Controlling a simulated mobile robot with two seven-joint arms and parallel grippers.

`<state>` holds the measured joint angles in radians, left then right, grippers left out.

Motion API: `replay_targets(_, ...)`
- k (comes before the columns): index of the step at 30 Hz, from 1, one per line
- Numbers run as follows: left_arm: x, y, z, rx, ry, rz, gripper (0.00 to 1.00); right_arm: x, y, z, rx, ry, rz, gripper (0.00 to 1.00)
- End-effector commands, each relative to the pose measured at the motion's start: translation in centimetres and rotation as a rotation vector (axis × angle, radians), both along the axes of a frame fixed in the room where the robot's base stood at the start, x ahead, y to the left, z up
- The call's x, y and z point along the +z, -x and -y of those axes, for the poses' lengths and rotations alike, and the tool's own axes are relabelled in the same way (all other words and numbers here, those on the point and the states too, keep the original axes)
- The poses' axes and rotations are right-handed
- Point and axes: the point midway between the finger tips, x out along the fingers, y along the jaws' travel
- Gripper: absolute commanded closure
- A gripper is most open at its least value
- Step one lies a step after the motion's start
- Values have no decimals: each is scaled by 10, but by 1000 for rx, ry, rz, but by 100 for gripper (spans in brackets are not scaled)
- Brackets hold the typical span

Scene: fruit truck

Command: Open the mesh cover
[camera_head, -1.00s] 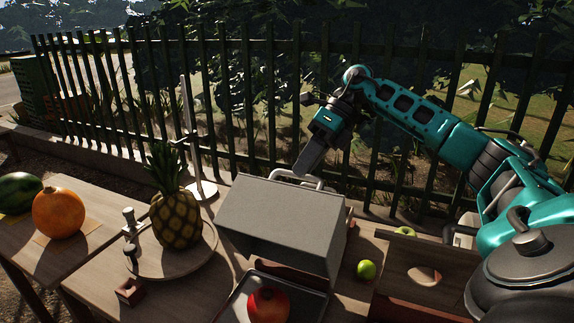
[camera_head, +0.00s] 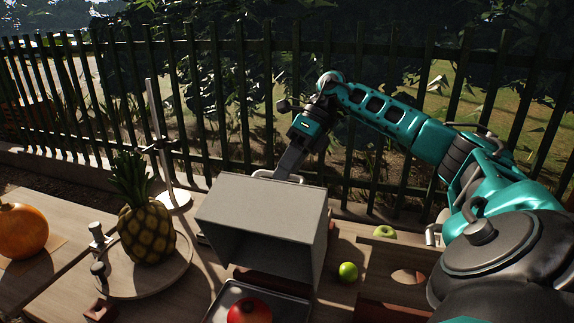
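The mesh cover (camera_head: 262,207) is a grey box-shaped hood in the middle of the head view. It is tilted up, with its dark open side towards me, above a metal tray (camera_head: 217,305). A light bar handle (camera_head: 292,178) is on its far top edge. My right gripper (camera_head: 283,172) reaches down from above, its fingers at the handle. The fingers are seen edge-on, so I cannot tell whether they grip the handle. My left gripper is not in view.
A red fruit (camera_head: 249,311) lies on the tray. A pineapple (camera_head: 147,232) stands on a round board (camera_head: 178,275) to the left, and an orange fruit (camera_head: 20,231) farther left. A green fruit (camera_head: 348,271) lies right of the cover, near a wooden box (camera_head: 375,262). A fence (camera_head: 215,90) runs behind.

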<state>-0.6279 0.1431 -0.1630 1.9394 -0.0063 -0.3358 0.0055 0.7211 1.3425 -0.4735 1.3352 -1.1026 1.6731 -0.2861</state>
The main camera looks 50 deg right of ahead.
Motion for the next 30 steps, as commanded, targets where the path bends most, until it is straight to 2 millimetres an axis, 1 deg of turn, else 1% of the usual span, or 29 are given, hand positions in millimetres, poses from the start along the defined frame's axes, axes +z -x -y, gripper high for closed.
replay_targets(1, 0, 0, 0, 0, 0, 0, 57, 2, 0, 1, -2, 0, 4, 68)
replay_targets(3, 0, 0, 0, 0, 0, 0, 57, 3, 0, 1, -3, -1, 5, 61)
replay_targets(4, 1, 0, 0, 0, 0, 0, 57, 3, 0, 1, -4, 0, 6, 60)
replay_targets(11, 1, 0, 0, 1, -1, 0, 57, 6, -1, 2, -5, -1, 10, 60)
replay_targets(14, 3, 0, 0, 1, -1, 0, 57, 12, 0, 6, -7, -1, 12, 60)
replay_targets(17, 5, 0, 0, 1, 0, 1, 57, 24, 2, 15, -9, -3, 15, 60)
replay_targets(24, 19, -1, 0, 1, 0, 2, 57, 69, 10, 49, -8, -5, 16, 60)
replay_targets(29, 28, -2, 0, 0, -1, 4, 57, 90, 15, 67, -6, -4, 12, 60)
replay_targets(30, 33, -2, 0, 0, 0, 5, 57, 95, 16, 71, -6, -3, 10, 60)
